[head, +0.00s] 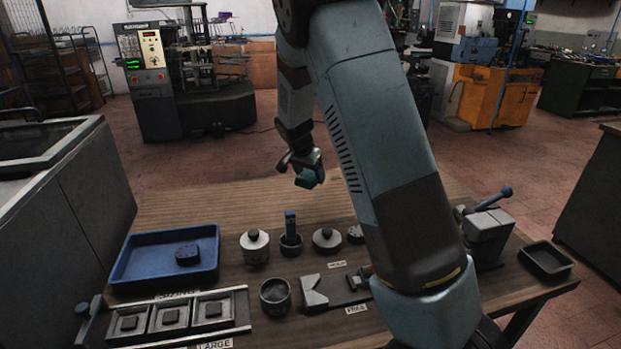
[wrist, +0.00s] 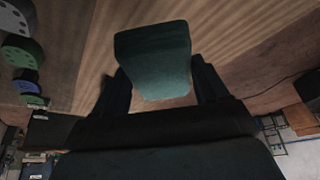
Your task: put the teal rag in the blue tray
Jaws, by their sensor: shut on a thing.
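The teal rag (wrist: 153,62) is held between the two dark fingers of my gripper (wrist: 157,80) in the wrist view. It looks like a small folded block that sticks out past the fingertips. In the head view my gripper (head: 303,170) hangs above the back part of the wooden table, and the rag (head: 309,178) shows as a small dark teal patch at its tip. The blue tray (head: 135,272) lies at the left of the table, left of and nearer than my gripper. A dark block with dots on top lies inside the tray, towards its right side.
Lidded round pots (head: 255,246) and a cup with a blue-handled tool (head: 290,228) stand right of the tray. A sorting rack (head: 240,308) lies in front. A vise (head: 487,232) and a black tray (head: 548,262) are at the right. The table behind the pots is clear.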

